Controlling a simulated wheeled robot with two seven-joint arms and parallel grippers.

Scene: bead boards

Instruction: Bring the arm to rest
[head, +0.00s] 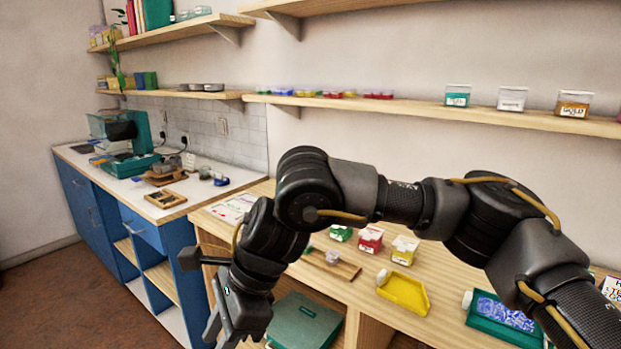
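My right arm (405,200) comes in from the right and reaches across the front of the wooden workbench (450,262). It bends down at the left to my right gripper (222,328), which hangs in front of the bench's left part. Its fingers point down toward the bottom edge of the head view, and I cannot tell how far apart they are. I see nothing held in it, though its tips are partly cut off or hidden. My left arm and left gripper are not in view.
On the bench are a yellow tray (403,292), a teal tray of blue beads (503,314), a small wooden board (335,266) and small green, red (370,241) and yellow boxes. A teal box (305,322) lies below. Shelves (400,108) hold labelled jars. Floor (90,300) at left is clear.

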